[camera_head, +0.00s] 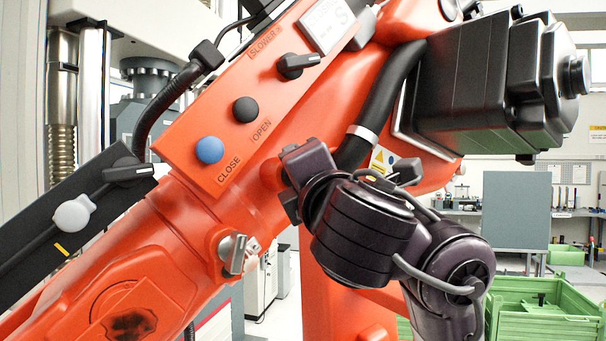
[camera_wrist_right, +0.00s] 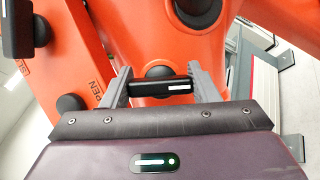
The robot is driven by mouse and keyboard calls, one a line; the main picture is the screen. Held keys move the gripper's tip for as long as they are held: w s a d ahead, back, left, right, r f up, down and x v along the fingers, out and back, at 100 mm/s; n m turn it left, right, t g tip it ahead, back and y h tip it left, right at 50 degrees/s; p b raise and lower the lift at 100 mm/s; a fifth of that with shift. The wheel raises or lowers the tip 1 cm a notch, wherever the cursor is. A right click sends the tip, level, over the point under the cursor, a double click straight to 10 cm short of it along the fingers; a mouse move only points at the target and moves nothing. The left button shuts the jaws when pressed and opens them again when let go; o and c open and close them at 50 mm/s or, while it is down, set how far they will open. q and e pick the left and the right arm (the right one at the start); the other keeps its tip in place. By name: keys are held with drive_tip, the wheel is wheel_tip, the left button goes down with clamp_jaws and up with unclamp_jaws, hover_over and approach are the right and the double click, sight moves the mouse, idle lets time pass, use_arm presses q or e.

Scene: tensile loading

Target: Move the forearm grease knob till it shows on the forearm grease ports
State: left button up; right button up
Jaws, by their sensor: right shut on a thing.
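A black bar-shaped knob (camera_wrist_right: 165,88) with a white line on its face is between the two grey fingers of my right gripper (camera_wrist_right: 152,86) in the right wrist view. The fingers are shut on it, and the line lies nearly level there. Orange arm surface is close behind it. In the head view my right gripper (camera_head: 290,178) is against the orange arm, right of the button panel, and hides this knob. I cannot read any port marks around the knob. A silver knob (camera_head: 233,254) sits lower on the orange arm. My left gripper is not in view.
The panel carries a black OPEN button (camera_head: 246,109), a blue CLOSE button (camera_head: 210,150) and a black SLOWER knob (camera_head: 297,66). A dark bar with another black knob (camera_head: 129,171) is at left. A thick black hose (camera_head: 385,100) runs close above my gripper. Green crates (camera_head: 545,306) are at lower right.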

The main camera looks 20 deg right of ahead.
drive_tip(key=o, duration=1)
drive_tip(key=shift+s, duration=0.1)
drive_tip(key=b+v, duration=0.2)
drive_tip(key=v, duration=0.5)
drive_tip(key=shift+s, duration=0.35)
